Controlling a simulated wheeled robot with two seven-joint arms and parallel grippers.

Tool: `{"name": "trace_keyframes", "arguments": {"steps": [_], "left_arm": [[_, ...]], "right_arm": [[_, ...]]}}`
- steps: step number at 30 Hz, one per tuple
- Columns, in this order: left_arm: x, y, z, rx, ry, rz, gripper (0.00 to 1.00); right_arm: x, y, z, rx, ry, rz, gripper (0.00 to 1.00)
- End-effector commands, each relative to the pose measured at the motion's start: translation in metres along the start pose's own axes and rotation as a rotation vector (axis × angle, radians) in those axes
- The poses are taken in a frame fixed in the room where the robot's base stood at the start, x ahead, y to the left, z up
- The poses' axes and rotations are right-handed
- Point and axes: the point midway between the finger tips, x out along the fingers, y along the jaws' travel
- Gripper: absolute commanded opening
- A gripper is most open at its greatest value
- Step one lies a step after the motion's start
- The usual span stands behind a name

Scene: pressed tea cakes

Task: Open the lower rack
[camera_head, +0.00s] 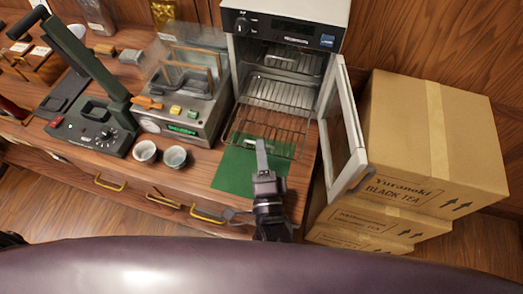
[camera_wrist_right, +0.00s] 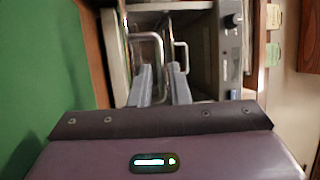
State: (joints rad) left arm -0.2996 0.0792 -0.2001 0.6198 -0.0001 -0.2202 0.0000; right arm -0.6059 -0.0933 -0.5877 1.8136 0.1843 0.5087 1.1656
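The oven (camera_head: 298,9) stands at the back with its glass door (camera_head: 343,130) swung open to the right. Several wire racks show inside. The lower rack (camera_head: 283,135) reaches out of the oven front, over the green mat (camera_head: 232,170). My right gripper (camera_head: 262,147) points at the front of this rack from the near side. In the right wrist view, its two fingers (camera_wrist_right: 161,72) stand slightly apart, with nothing clearly held between them. Metal loops like rack handles (camera_wrist_right: 151,38) lie just beyond the fingertips. Contact with the rack cannot be told. My left gripper is not in view.
Stacked cardboard boxes (camera_head: 440,135) stand right of the open door. Two small cups (camera_head: 174,157), a machine with a clear cover (camera_head: 180,115) and a green press (camera_head: 92,125) are on the left. Brass drawer handles (camera_head: 208,215) line the front.

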Motion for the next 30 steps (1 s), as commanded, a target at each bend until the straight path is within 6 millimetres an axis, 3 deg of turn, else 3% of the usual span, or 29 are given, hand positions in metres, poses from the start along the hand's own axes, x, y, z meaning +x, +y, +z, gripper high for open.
{"name": "trace_keyframes", "arguments": {"steps": [7,18,30], "left_arm": [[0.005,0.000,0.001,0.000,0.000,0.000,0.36],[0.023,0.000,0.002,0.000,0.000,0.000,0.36],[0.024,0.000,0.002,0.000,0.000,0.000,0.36]], "right_arm": [[-0.011,0.003,0.000,0.000,0.000,0.002,0.16],[-0.070,0.003,0.000,0.000,-0.001,0.003,0.16],[-0.078,0.000,0.000,0.000,0.000,0.000,0.16]]}}
